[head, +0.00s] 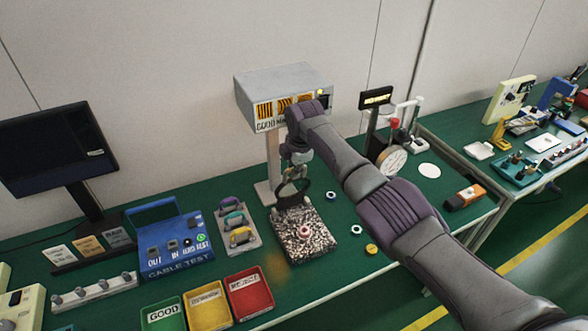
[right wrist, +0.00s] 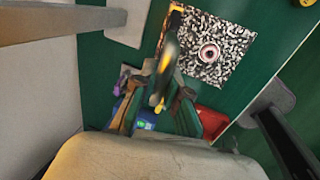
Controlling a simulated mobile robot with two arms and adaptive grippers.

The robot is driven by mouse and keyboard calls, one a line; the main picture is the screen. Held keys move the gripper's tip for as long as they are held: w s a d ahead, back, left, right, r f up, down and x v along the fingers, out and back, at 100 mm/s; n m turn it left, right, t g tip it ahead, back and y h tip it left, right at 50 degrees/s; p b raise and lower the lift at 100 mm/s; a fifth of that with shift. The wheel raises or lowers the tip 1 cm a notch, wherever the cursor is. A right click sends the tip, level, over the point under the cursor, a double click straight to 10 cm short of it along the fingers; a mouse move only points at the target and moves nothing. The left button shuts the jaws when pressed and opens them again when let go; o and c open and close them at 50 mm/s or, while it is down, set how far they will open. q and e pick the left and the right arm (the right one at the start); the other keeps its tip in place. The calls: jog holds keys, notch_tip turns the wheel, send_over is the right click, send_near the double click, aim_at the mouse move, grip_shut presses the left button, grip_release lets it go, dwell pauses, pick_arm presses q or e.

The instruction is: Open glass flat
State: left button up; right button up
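The glass flat (head: 306,188) is a dark round frame in the head view. It stands raised and tilted at the back edge of the black-and-white speckled plate (head: 318,243). A small pink-and-white ring-shaped part (head: 304,232) lies on the plate, uncovered. My right gripper (head: 291,176) reaches down from above to the frame's upper edge. In the right wrist view the frame (right wrist: 171,52) shows nearly edge-on, with a yellow part, between the fingers (right wrist: 163,92), which look closed on it. The plate (right wrist: 225,75) and part (right wrist: 209,53) lie beyond. My left gripper is not in view.
A grey lamp box (head: 285,90) on a post stands just behind the gripper. Left are a block with coloured handles (head: 238,226), a blue cable tester (head: 174,245) and sorting trays (head: 249,293). A dial gauge (head: 392,161) stands right, behind my arm.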

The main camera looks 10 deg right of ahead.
jog(key=o, duration=0.5)
jog(key=v, duration=1.2)
jog(key=shift+d, duration=0.1)
jog(key=shift+s+f, duration=0.1)
jog(key=shift+f, duration=0.05)
